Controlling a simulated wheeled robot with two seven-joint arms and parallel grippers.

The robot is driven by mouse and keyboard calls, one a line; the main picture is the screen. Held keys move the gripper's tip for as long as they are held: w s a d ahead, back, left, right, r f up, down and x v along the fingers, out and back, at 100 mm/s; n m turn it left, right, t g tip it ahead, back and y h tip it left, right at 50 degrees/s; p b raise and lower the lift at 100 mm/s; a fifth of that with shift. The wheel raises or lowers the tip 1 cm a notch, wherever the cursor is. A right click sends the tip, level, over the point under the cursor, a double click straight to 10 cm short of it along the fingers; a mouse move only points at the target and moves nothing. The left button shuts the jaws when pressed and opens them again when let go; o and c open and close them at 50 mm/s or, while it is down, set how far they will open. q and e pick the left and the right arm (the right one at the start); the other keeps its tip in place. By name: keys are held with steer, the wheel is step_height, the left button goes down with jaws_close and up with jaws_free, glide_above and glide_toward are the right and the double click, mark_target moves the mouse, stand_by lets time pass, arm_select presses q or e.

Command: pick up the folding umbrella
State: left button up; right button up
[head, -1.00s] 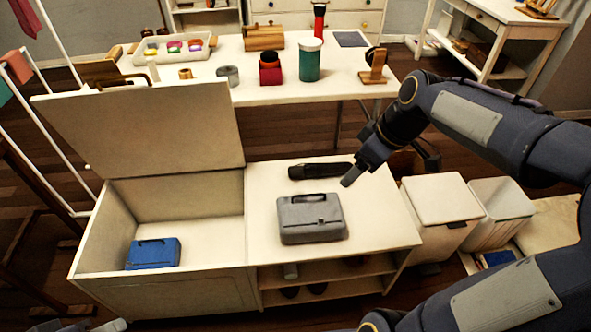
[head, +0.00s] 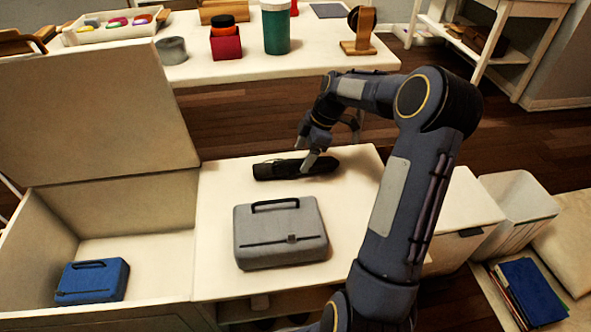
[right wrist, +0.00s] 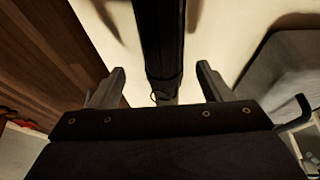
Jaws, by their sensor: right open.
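The folding umbrella (head: 275,169) is black and lies on the white cabinet top, behind the grey case. My right gripper (head: 316,150) is at the umbrella's right part in the head view. In the right wrist view the umbrella (right wrist: 161,45) runs between the two open fingers of my right gripper (right wrist: 160,85), with a gap on both sides. A thin strap loop shows near its lower visible end, and the rest is hidden by the gripper body. My left gripper is not in view.
The grey case (head: 280,235) sits just in front of the umbrella. To the left is an open bin with a raised lid (head: 90,110) and a blue case (head: 92,281) inside. A white table (head: 330,58) with several items stands behind.

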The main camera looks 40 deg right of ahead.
mark_target(301, 160)
steer(key=b+x, duration=0.1)
steer(key=x, duration=0.3)
steer(key=shift+s+a+b, duration=0.15)
steer(key=shift+b, duration=0.25)
steer(key=shift+c, duration=0.2)
steer(key=c, duration=1.2)
